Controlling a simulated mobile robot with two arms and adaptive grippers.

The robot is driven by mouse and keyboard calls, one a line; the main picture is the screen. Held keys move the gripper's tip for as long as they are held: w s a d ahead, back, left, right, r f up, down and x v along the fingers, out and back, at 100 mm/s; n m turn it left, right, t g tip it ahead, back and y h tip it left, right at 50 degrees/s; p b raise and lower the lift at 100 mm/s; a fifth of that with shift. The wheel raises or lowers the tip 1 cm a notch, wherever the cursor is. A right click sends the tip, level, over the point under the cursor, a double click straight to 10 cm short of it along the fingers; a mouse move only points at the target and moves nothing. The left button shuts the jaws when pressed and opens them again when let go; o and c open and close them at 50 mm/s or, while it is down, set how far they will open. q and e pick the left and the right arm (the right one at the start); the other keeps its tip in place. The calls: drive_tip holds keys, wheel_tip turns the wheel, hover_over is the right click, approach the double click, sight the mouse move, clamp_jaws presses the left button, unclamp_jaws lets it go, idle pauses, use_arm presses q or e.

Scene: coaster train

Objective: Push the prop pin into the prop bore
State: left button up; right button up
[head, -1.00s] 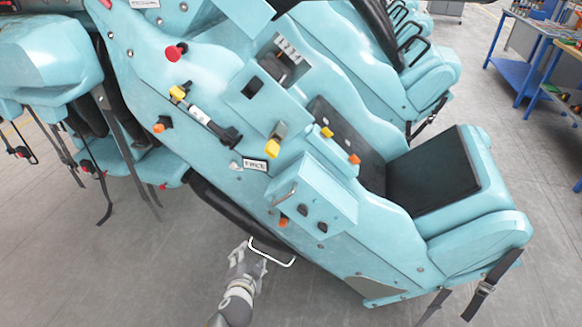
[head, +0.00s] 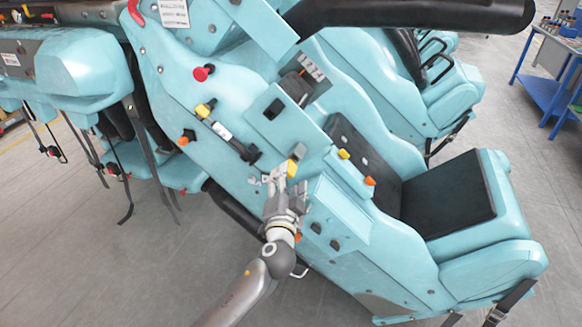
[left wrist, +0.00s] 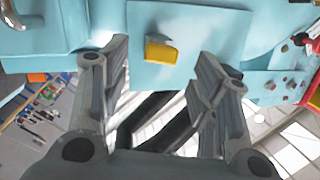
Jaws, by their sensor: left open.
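My left gripper (head: 274,181) is open beside the turquoise side panel of the coaster car. A yellow block-shaped piece (head: 291,168), which may be the prop pin, sticks out of the panel at its fingertips. In the left wrist view the yellow piece (left wrist: 161,51) shows in the gap beyond the two open fingers (left wrist: 167,62), on a turquoise plate. No clear contact shows. A slim prop-like strut (head: 221,131) lies on the panel up and left, with a yellow piece (head: 204,110) at its upper end. I cannot make out the prop bore. My right gripper is not in view.
A red knob (head: 202,73) sits higher on the panel. A turquoise box (head: 338,215) juts out to the right of my gripper. A black-padded seat (head: 447,202) stands further right. A blue workbench (head: 556,70) is at the far right. Grey floor is open below left.

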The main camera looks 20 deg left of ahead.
sight(290, 174)
use_arm(q)
drive_tip(key=shift+p+x, duration=0.5)
drive_tip(key=shift+x, duration=2.4)
drive_tip(key=c, duration=1.2)
drive_tip(key=shift+a+p+v, duration=0.2)
drive_tip(key=shift+a+v, duration=0.05)
drive_tip(key=shift+v, duration=0.9)
drive_tip(key=shift+a+p+v, duration=0.15)
drive_tip(key=shift+a+v, duration=0.1)
drive_tip(key=shift+v, duration=0.9)
clamp_jaws()
drive_tip(key=shift+a+v, duration=0.15)
drive_tip(key=shift+v, duration=0.5)
drive_tip(key=shift+a+v, duration=0.15)
drive_tip(key=shift+v, duration=0.5)
drive_tip(key=a+v, duration=0.1)
drive_tip(key=v, duration=0.5)
drive_tip(key=shift+a, duration=0.3)
drive_tip(key=shift+s, duration=0.15)
